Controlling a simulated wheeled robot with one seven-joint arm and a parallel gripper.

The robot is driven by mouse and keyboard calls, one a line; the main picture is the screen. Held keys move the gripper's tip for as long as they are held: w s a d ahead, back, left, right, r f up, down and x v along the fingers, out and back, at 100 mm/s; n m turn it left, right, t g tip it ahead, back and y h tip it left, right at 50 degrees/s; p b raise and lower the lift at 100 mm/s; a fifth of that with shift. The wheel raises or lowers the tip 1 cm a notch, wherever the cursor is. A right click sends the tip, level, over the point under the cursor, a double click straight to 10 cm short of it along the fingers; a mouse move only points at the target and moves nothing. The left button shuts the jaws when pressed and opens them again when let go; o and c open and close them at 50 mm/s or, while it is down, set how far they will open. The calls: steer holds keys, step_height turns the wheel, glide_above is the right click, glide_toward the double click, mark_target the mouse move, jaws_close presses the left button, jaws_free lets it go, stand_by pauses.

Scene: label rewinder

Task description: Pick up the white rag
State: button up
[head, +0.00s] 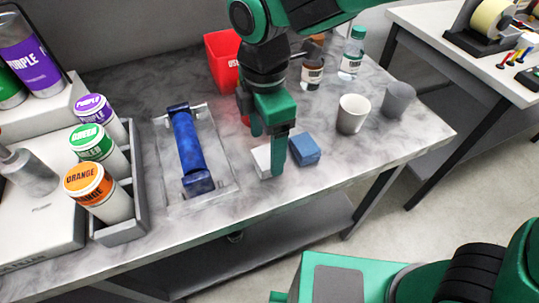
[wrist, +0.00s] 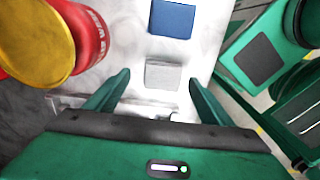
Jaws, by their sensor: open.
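The white rag (head: 261,163) is a small folded pale block on the marble worktop, partly hidden behind my gripper's finger in the head view. In the wrist view the white rag (wrist: 162,75) lies between and just beyond the fingertips. My gripper (head: 267,153) points down over it, with its fingers apart and nothing held. In the wrist view my gripper (wrist: 159,78) has one finger on each side of the rag. Contact with the rag cannot be told.
A folded blue rag (head: 305,150) lies right beside the white one. A red can with a yellow lid (wrist: 88,35) stands close on the left in the wrist view. A tray with a blue roller (head: 190,150) is left; cups (head: 352,114) stand right. The table's front edge is near.

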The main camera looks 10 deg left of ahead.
steer(key=shift+f, duration=1.3)
steer(key=shift+c, duration=0.6)
steer(key=c, duration=1)
steer(key=shift+r, duration=0.1)
steer(key=shift+r, duration=0.4)
step_height(320, 180, up, 4)
steer(key=shift+s+a+f, duration=0.1)
steer(key=shift+s+f, duration=0.05)
steer(key=shift+f, duration=0.05)
steer(key=s+a+r, duration=0.6)
steer(key=s+a, duration=0.1)
steer(key=s, duration=0.1)
steer(key=shift+s+a+r, duration=0.2)
steer(key=shift+a+r, duration=0.05)
steer(key=shift+a, duration=0.05)
